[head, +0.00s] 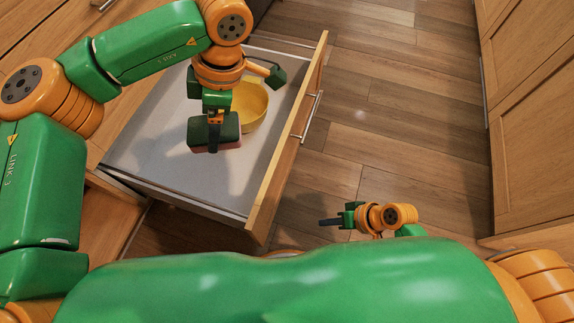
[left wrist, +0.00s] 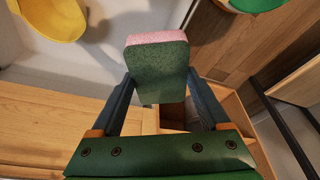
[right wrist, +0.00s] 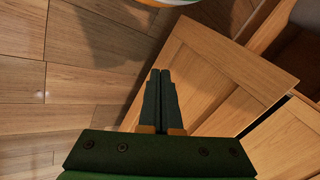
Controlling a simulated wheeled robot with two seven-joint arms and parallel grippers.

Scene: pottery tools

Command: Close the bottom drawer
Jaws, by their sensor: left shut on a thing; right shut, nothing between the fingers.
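An open drawer (head: 150,165) with a pale grey inside and a wooden front (head: 290,135) stands in the head view, pulled out to the right. Its metal handle (head: 312,118) is on the outer face. A yellow bowl (head: 252,104) lies in the drawer; part of it is hidden by my left arm. My left gripper (head: 214,120) is shut on a dark green and pink sponge (left wrist: 158,70), held above the drawer. My right gripper (head: 328,222) is shut and empty, to the right of the drawer front's near end, apart from it. It also shows in the right wrist view (right wrist: 160,75).
Wooden cabinets (head: 535,120) line the right side. The wooden floor (head: 385,110) between them and the drawer is clear. A wooden panel (right wrist: 215,75) lies beyond my right fingers in the right wrist view. Another handle (head: 103,4) shows at top left.

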